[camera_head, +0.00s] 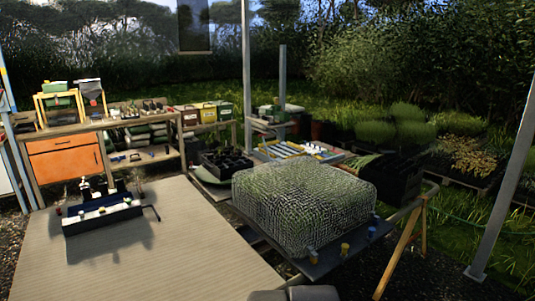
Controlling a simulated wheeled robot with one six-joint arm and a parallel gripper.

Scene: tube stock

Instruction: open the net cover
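The net cover (303,205) is a pale mesh in a low, rounded box shape, right of the middle. It lies down over a dark board or bench top (330,262), and its sides reach close to that surface. Green shows through the mesh, but what is under it cannot be made out. Small blue and yellow pieces, one of them a yellow piece (345,249), stand along the front edge near the net. My gripper is not in view. A dark grey rounded shape at the bottom edge may be part of my body.
A wooden floor or platform (170,255) fills the left foreground, with a dark tray (103,216) on it. A black crate (390,178) stands close behind the net on the right. A wooden trestle leg (402,247) and a metal post (503,190) stand at the right.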

